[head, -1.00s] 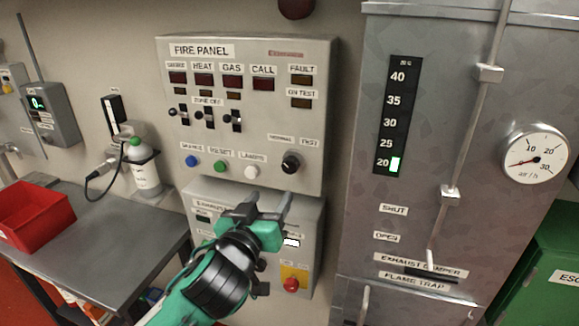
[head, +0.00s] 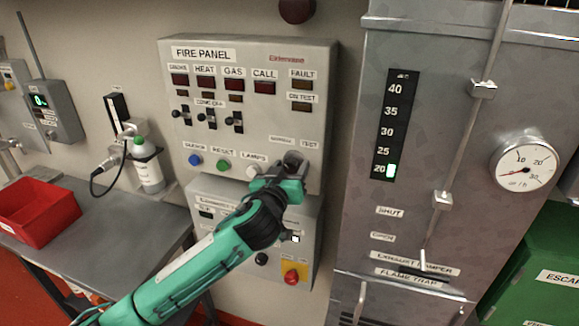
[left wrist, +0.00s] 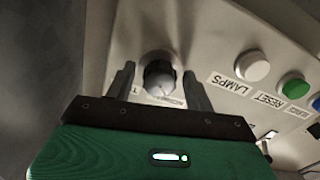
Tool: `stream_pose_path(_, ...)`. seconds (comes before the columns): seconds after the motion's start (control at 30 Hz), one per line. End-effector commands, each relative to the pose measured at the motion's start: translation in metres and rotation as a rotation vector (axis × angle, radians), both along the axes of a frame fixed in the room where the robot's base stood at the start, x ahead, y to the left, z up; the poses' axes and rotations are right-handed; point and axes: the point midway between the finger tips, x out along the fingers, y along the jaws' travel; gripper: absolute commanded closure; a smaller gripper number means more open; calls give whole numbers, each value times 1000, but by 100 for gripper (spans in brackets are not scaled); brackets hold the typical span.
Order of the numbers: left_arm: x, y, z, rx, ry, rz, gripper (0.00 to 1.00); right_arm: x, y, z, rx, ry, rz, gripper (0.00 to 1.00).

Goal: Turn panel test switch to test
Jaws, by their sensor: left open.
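The fire panel (head: 250,55) is a grey box on the wall. Its test switch, a round dark knob (left wrist: 160,74), shows in the left wrist view between labels that are only partly readable. In the head view its TEST label (head: 309,145) shows at the panel's lower right, but the knob is mostly hidden by my gripper. My left gripper (head: 290,164) is open in front of it. In the left wrist view the two fingers stand on either side of the knob. I cannot tell whether they touch it or which way it points. My right gripper is out of view.
A white lamps button (left wrist: 252,66) and a green reset button (head: 223,166) sit beside the switch. A lower panel with a red button (head: 291,277) is below. A metal cabinet (head: 440,130) stands close to the right. A red bin (head: 38,222) rests on the left bench.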

Motion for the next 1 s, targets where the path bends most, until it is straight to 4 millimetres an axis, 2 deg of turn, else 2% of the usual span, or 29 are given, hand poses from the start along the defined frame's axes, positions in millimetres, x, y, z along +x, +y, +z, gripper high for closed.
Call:
stream_pose_path(0.2,0,0,0,0,0,0,46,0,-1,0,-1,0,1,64)
stream_pose_path(0.43,0,0,0,0,0,0,90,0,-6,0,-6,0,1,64)
stream_pose_path(0.77,0,0,0,35,-11,0,90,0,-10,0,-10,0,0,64)
stream_pose_path(1.0,0,0,0,165,-52,0,90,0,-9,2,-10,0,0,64)
